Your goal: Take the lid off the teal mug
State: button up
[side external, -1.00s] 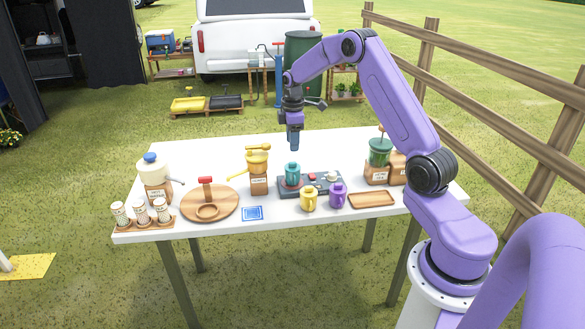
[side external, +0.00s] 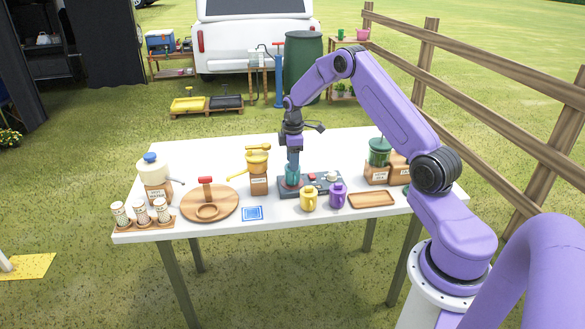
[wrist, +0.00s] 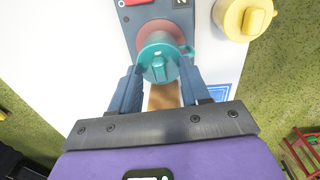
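The teal mug (side external: 292,182) stands on the dark grey appliance (side external: 325,187) on the table. In the wrist view its teal lid (wrist: 159,50) is on top, with a raised grip, and the mug's handle points right. My gripper (side external: 293,165) is straight above the mug, pointing down, with its fingers at lid height. In the wrist view my gripper (wrist: 160,75) is open, one blue finger on each side of the lid's near part. I cannot tell whether the fingers touch it. Most of the mug's body is hidden under the lid in the wrist view.
A yellow mug (side external: 308,201) and a purple mug (side external: 337,197) stand in front of the appliance. A wooden dispenser with a yellow top (side external: 258,170) is close on the left. A blue coaster (side external: 252,213) and an empty wooden tray (side external: 371,199) lie near the front edge.

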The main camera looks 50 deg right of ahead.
grip_shut()
